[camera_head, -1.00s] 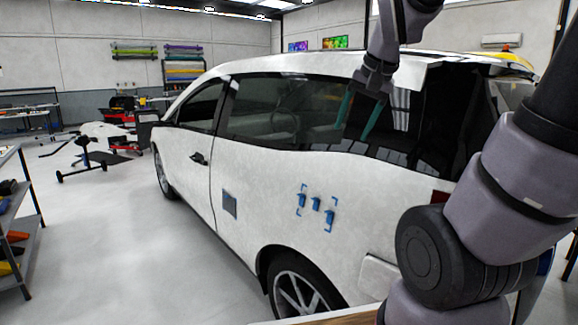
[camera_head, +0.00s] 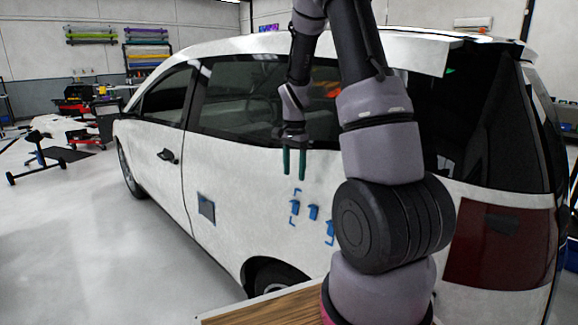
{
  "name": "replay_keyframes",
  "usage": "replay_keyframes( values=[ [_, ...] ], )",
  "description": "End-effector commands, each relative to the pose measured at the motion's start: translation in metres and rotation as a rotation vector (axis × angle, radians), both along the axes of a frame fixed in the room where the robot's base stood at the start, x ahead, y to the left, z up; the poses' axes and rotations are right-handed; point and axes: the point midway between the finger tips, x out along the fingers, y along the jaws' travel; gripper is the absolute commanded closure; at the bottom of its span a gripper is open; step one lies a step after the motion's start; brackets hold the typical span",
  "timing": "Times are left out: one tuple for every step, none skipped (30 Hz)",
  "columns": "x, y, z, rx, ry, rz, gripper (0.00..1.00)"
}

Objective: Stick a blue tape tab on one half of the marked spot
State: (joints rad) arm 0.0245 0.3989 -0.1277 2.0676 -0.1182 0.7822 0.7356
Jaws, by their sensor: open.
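My gripper (camera_head: 294,163) has two green fingers pointing down, apart with nothing between them. It appears just above and left of the marked spot in the picture; its distance from the car's side cannot be told. The marked spot (camera_head: 293,221) is outlined by thin blue corner marks on the white rear side panel of the car (camera_head: 230,175). Blue tape tabs show there: a left tab (camera_head: 296,207), a middle tab (camera_head: 313,212) and a right tab (camera_head: 330,232). My arm hides the right edge of the spot.
A dark blue-grey square (camera_head: 206,208) sits on the car's side, left of the marks. A wooden tabletop edge (camera_head: 262,307) lies at the bottom, below the rear wheel (camera_head: 272,275). A stand (camera_head: 37,155) is at the far left.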

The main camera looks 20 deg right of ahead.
Motion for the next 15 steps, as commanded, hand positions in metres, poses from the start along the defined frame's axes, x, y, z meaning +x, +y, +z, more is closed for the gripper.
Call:
replay_keyframes(
  values=[
    [-0.001,0.0,-0.007,0.001,0.004,0.0,0.34],
    [-0.001,0.0,-0.011,0.001,0.005,-0.001,0.34],
    [-0.001,0.0,-0.017,0.001,0.004,0.0,0.34],
    [-0.001,0.0,-0.023,0.001,0.005,0.0,0.34],
    [-0.001,0.0,-0.029,0.0,0.004,0.0,0.34],
    [-0.001,0.0,-0.036,0.001,0.005,0.0,0.34],
    [-0.001,0.0,-0.042,0.001,0.005,0.0,0.34],
    [-0.001,0.001,-0.048,0.002,0.006,0.0,0.34],
    [-0.001,0.001,-0.055,0.001,0.005,0.001,0.34],
    [-0.001,0.0,-0.06,0.001,0.005,0.001,0.34],
    [-0.001,0.0,-0.065,0.001,0.005,0.002,0.34],
    [-0.001,0.0,-0.072,0.001,0.004,0.001,0.34],
    [-0.001,0.0,-0.076,0.001,0.004,0.001,0.34],
    [-0.001,0.0,-0.08,0.002,0.004,0.0,0.34],
    [0.0,0.0,-0.085,0.001,0.003,0.0,0.34]
  ],
)
